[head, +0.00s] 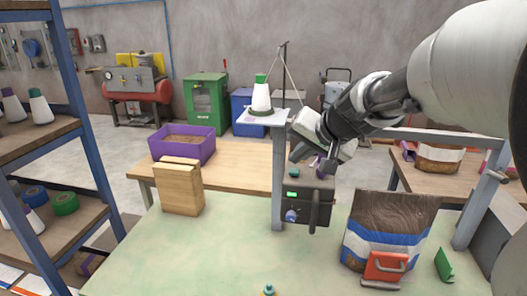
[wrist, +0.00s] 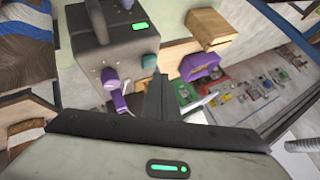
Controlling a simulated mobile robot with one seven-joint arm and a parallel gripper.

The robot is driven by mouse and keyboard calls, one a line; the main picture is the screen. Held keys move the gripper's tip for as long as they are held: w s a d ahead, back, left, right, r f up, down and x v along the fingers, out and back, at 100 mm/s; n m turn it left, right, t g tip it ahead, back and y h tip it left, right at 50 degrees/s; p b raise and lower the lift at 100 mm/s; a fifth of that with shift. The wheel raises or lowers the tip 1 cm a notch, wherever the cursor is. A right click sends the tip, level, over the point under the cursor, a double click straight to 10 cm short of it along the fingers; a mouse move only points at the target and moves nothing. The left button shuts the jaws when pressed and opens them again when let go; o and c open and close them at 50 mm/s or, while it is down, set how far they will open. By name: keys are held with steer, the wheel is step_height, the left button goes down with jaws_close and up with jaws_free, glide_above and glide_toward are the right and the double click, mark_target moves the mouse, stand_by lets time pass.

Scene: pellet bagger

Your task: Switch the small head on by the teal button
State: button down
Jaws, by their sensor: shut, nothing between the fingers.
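The small head (head: 318,200) is a dark grey box on a post above the green table, with a dark handle on its right side. The teal button (head: 294,171) sits near its top in the head view, above a lit green light (head: 292,194). In the wrist view the button (wrist: 150,60) stands out from the box edge, near the green light (wrist: 140,26). My gripper (head: 305,156) is just above the head. In the wrist view its fingers (wrist: 156,82) are shut and empty, their tips close to the button. I cannot tell whether they touch it.
A thread cone (head: 261,95) stands on a shelf above left. A wooden block (head: 181,186) and a purple bin (head: 186,144) are at left. An open pellet bag (head: 390,220) stands at right. The green table's front left (head: 165,255) is clear.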

mark_target(297, 173)
step_height(297, 173, up, 6)
steer(key=p, duration=0.4)
